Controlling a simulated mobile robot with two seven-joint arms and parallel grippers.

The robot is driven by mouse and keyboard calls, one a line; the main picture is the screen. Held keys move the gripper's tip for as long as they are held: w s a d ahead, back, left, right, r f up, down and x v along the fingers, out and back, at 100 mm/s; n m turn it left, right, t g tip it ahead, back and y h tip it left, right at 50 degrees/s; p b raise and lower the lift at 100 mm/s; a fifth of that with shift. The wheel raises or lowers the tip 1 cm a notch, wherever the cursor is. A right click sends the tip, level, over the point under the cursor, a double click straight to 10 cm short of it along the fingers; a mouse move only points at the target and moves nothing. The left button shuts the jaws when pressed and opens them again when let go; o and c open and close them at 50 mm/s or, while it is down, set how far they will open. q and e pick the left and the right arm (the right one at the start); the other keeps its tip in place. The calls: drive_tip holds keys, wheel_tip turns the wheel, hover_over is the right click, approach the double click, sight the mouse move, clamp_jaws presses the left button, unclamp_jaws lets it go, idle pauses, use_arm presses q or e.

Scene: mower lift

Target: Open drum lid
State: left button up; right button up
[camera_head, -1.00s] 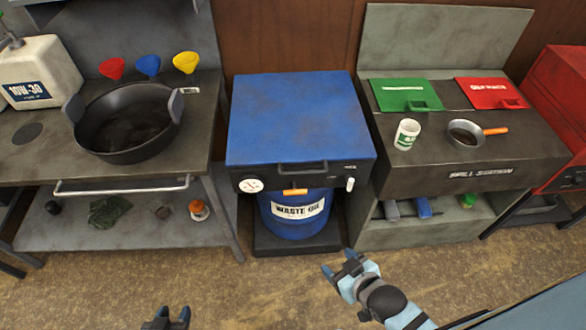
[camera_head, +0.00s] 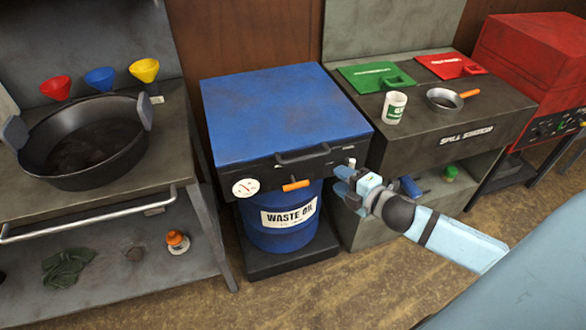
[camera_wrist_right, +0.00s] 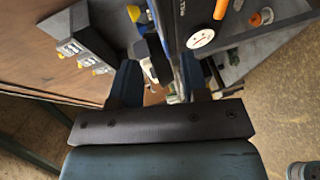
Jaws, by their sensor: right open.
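The waste oil drum (camera_head: 285,222) is blue with a white label and stands under a square blue lid (camera_head: 280,112). The lid lies flat and shut. Its black front edge carries a dark bar handle (camera_head: 303,154), a round white gauge (camera_head: 245,187), an orange lever (camera_head: 296,185) and a small white part near the right corner. My right gripper (camera_head: 346,183) is open at that front right corner, just right of the handle. In the right wrist view, the open fingers (camera_wrist_right: 165,85) straddle the edge of the lid unit; contact is unclear. My left gripper is out of view.
A bench on the left holds a black drain pan (camera_head: 85,150) and several funnels. Bare floor lies in front.

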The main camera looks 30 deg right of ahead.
sight(307, 159)
drive_tip(key=x, duration=1.4)
drive_tip(key=shift+s, duration=0.1)
drive_tip(key=shift+r, duration=0.1)
clamp_jaws()
